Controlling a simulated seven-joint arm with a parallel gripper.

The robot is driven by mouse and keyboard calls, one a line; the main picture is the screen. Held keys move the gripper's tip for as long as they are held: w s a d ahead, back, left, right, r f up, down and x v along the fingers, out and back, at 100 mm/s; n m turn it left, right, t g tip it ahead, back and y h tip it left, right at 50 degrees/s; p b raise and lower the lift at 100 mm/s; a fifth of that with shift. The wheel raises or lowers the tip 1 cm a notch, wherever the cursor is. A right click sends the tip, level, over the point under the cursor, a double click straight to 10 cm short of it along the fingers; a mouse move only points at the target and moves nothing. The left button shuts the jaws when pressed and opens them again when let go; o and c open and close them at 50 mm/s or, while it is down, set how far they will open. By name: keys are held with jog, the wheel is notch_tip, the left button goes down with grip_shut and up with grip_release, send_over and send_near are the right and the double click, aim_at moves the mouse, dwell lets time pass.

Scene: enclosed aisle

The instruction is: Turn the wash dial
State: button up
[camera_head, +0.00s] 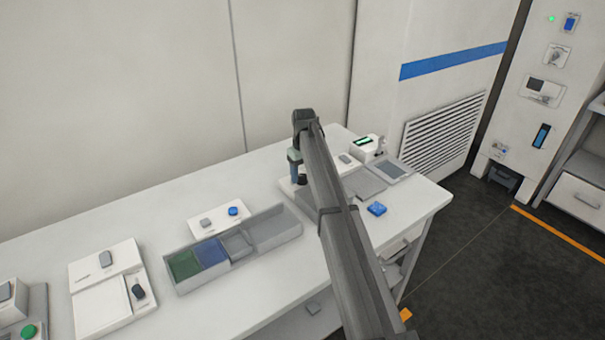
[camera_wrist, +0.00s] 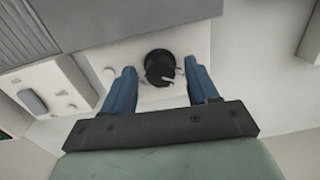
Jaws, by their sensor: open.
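In the wrist view, a round black dial (camera_wrist: 160,68) with a small pale pointer or tab at its lower right is mounted on a white panel (camera_wrist: 200,40). No wash label is readable. My gripper (camera_wrist: 160,66) is open, with one blue finger on each side of the dial. A gap shows between each finger and the dial, and I cannot tell the depth between them. In the head view my gripper (camera_head: 296,165) is low over the far part of the white bench, and my arm hides most of the dial's area.
On the bench (camera_head: 215,305), a grey tray with green and blue compartments (camera_head: 166,270) stands left of my arm. In the wrist view, a white box with a grey button (camera_wrist: 32,102) is close at left.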

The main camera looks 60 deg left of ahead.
aim_at(304, 175)
notch_tip(304, 175, up, 14)
jog(key=shift+w, duration=0.2)
dwell(0.5)
jog(key=shift+f, duration=0.15)
dwell(0.4)
